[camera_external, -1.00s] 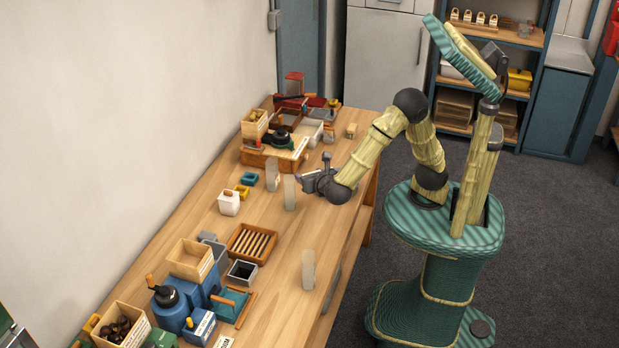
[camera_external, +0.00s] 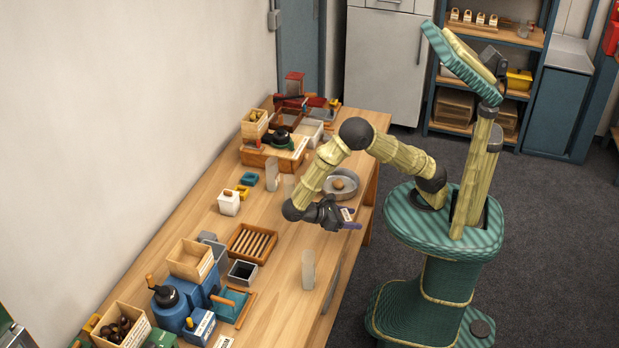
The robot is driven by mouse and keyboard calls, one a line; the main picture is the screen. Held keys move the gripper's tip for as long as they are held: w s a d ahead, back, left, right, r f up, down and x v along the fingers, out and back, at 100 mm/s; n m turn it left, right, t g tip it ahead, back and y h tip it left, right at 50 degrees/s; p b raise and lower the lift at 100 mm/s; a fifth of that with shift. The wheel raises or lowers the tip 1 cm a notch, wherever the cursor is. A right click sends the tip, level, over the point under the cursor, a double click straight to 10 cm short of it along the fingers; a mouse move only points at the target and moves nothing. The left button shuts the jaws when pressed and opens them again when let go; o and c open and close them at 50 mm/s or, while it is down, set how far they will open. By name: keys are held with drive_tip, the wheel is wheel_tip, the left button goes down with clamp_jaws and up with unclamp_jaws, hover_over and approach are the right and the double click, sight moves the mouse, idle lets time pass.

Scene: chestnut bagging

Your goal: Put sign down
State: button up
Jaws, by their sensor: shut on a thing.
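My gripper (camera_external: 348,219) is over the right, front side of the wooden table (camera_external: 262,290), pointing right. A small pale piece with dark marks, seemingly the sign (camera_external: 347,213), shows between its dark fingers, and the gripper is shut on it. The gripper hides most of the sign. I cannot tell whether the sign touches the table or is held just above it.
A round metal pan (camera_external: 341,192) with a brown lump lies just behind the gripper. A pale upright block (camera_external: 308,270) stands nearer the front. A slatted wooden tray (camera_external: 252,243), a dark-topped box (camera_external: 242,272) and a white container (camera_external: 229,203) stand left. Bare table lies between.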

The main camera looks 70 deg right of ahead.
drive_tip(key=w+a+m+y, duration=0.3)
drive_tip(key=a+m+y, duration=0.95)
drive_tip(key=y, duration=0.25)
drive_tip(key=w+a+r+m+t+y+b, duration=0.1)
drive_tip(key=w+m+t+y, duration=0.4)
drive_tip(key=w+m+t, duration=0.6)
drive_tip(key=shift+w+a+r+m+t+y, duration=0.3)
drive_tip(key=shift+w+a+r+m, duration=0.15)
drive_tip(key=shift+a+r, duration=0.35)
drive_tip(key=shift+d+r, duration=0.1)
drive_tip(key=shift+f, duration=3.1)
